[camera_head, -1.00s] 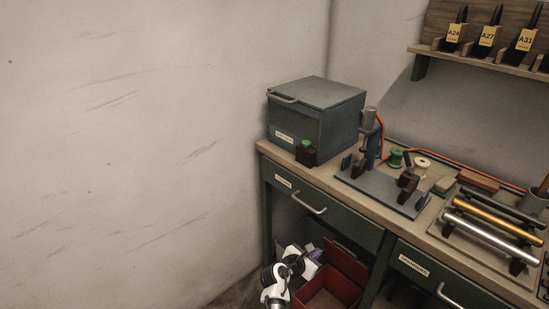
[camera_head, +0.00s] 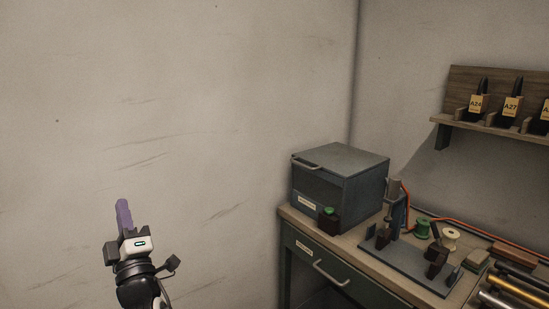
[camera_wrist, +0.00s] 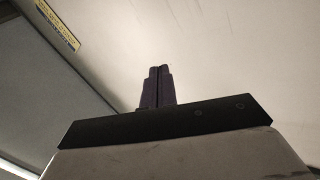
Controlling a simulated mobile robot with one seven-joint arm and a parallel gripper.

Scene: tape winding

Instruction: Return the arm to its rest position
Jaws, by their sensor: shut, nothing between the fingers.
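My gripper (camera_head: 123,214) is raised at the lower left in the head view, in front of the bare wall. Its purple fingers point up and are together, with nothing held. In the wrist view the closed dark fingers (camera_wrist: 157,84) stand against a pale surface. The arm below the wrist runs out of the bottom of the head view. The gripper is well to the left of the workbench (camera_head: 292,216) and touches nothing that I can see.
A fixture plate (camera_head: 408,262), spools and metal bars lie to the right. A wall shelf (camera_head: 490,126) holds labelled black items. The space before the left wall is free.

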